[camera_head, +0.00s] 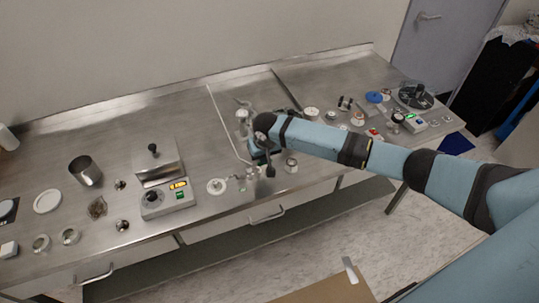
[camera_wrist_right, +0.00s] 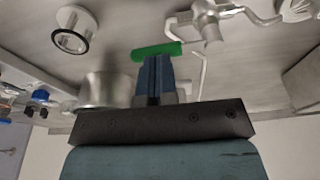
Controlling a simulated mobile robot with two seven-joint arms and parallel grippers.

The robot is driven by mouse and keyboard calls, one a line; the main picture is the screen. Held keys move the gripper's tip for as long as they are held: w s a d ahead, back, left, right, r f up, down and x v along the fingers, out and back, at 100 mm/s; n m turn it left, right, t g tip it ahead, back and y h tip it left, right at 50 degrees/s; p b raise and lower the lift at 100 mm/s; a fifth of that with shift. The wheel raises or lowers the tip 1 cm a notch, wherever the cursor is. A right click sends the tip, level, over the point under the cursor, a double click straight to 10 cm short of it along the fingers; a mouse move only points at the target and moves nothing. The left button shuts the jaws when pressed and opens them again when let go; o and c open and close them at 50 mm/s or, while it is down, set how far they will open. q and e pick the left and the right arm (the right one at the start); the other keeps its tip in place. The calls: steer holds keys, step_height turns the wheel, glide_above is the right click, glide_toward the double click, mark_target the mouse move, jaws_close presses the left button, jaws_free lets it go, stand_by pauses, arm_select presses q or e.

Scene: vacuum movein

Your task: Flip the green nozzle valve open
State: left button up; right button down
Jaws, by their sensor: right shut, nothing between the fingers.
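The green valve lever (camera_wrist_right: 156,50) shows in the right wrist view as a flat bar lying across the picture, just beyond my fingertips. A metal pipe fitting (camera_wrist_right: 207,22) stands to its right. My right gripper (camera_wrist_right: 153,64) is shut with its blue fingers together and nothing between them. Its tips overlap the lever's lower edge in the picture; I cannot tell whether they touch it. In the head view my right gripper (camera_head: 259,154) is mostly hidden by its own wrist, over the middle of the steel bench. The lever is not clear there. My left gripper is not in view.
A metal cylinder (camera_wrist_right: 108,90) and a white ringed part (camera_wrist_right: 75,30) are left of the fingers in the wrist view. On the bench (camera_head: 100,140), a hotplate-like device (camera_head: 166,194) and a steel beaker (camera_head: 86,170) stand left. Several small parts crowd the right side.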

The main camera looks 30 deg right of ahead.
steer(key=shift+s+f, duration=0.15)
steer(key=shift+f, duration=0.25)
